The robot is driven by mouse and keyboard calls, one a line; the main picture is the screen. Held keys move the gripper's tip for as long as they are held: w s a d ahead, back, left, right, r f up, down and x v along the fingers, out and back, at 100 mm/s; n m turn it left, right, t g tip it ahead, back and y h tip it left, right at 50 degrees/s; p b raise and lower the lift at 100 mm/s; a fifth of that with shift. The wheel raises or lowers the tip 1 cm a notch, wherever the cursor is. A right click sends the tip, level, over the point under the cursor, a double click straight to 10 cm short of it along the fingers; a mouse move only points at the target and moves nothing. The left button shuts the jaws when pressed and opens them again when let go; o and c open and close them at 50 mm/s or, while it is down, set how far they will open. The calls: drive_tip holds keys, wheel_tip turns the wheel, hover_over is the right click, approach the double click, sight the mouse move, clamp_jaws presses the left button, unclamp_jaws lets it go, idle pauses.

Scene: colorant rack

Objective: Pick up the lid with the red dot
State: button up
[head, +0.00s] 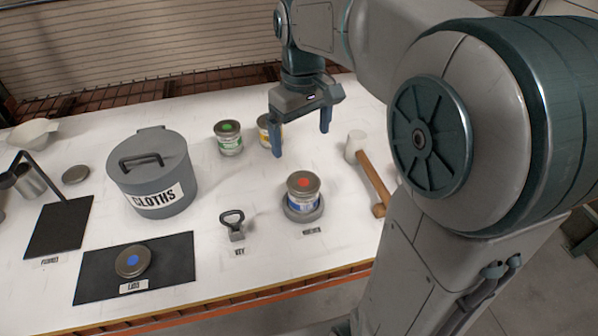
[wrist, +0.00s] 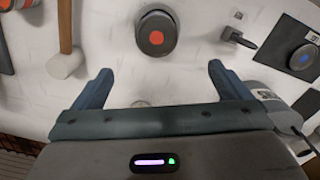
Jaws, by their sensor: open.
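The lid with the red dot (head: 303,182) sits on top of a tin with a blue and white label (head: 303,201), which stands upright on a round grey base (head: 290,214). In the wrist view the red-dot lid (wrist: 156,36) is seen from above, ahead of the fingers and roughly centred between them. My gripper (head: 301,140) is open and empty, with its fingers pointing down. It is above and behind the lid, apart from it. Both fingers also show in the wrist view (wrist: 160,70).
A mallet (head: 371,178) lies right of the tin. A green-dot tin (head: 228,138) and a yellow-labelled tin (head: 264,132) stand behind. A key-like tool (head: 233,222), the CLOTHS bin (head: 152,172) and a blue-dot lid (head: 132,261) on a black mat (head: 176,254) are left.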

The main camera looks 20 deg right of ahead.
hover_over(303, 182)
drive_tip(key=f, duration=0.7)
drive_tip(key=shift+s+a+f, duration=0.2)
drive_tip(key=shift+a+f, duration=0.05)
drive_tip(key=shift+f, duration=0.15)
drive_tip(key=shift+w+d+f+p, duration=0.15)
drive_tip(key=shift+f+p, duration=0.15)
drive_tip(key=shift+f, duration=1)
drive_tip(key=shift+d+f+p, duration=0.1)
drive_tip(key=shift+f+p, duration=0.2)
drive_tip(key=shift+f, duration=1)
drive_tip(key=c, duration=1.1)
